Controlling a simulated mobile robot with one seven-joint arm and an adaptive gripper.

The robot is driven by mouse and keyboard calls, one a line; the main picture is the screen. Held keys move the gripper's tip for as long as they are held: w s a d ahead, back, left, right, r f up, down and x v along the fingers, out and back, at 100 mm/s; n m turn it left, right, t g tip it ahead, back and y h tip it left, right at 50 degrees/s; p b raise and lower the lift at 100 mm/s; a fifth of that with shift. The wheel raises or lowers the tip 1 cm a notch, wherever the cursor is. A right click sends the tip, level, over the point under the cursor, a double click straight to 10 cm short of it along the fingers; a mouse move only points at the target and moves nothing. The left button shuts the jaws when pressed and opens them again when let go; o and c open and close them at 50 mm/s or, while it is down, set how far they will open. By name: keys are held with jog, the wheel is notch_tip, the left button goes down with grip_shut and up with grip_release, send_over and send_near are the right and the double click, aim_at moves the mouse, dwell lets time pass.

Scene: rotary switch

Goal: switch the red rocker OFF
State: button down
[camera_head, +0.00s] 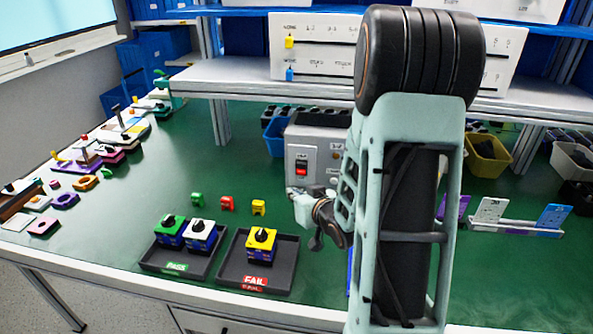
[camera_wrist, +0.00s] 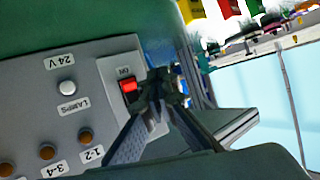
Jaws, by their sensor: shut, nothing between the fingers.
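The red rocker (camera_head: 301,167) sits on a pale plate on the front of a grey control box (camera_head: 330,150). In the wrist view the red rocker (camera_wrist: 128,86) is on its white plate, with an "ON" label beside it. My gripper (camera_wrist: 165,82) is shut and empty, its fingertips just right of the rocker in that view. The fingertips overlap the plate's edge; I cannot tell whether they touch the rocker. In the head view my arm covers the right part of the box, and the fingertips are hard to make out.
The box also carries a white button (camera_wrist: 67,88) and several brown knobs (camera_wrist: 85,136). A PASS tray (camera_head: 178,265) and a FAIL tray (camera_head: 258,279) holding switch blocks stand at the front. Bins (camera_head: 488,158) stand behind on the right.

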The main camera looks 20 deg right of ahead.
aim_at(297, 168)
jog(key=shift+s+f, duration=0.1)
jog(key=shift+s, duration=0.55)
jog(key=shift+w, duration=0.1)
jog(key=shift+w+d+r+p, duration=0.2)
jog(key=shift+w+d+p, duration=0.2)
jog(key=shift+w+d, duration=0.6)
jog(key=shift+w+d+r+p, duration=0.15)
jog(key=shift+w+d+p, duration=0.35)
jog(key=shift+w, duration=0.85)
jog(key=shift+w+d+r+p, duration=0.25)
jog(key=shift+w+d, duration=0.65)
jog(key=shift+w, duration=0.3)
jog(key=shift+w, duration=0.1)
jog(key=shift+w+d, duration=0.25)
jog(key=shift+w+d+r, duration=0.1)
jog(key=shift+w+d, duration=0.05)
jog(key=shift+w, duration=0.1)
jog(key=shift+s, duration=0.1)
jog(key=shift+s+a, duration=0.4)
jog(key=shift+s, duration=0.15)
jog(key=shift+b, duration=0.3)
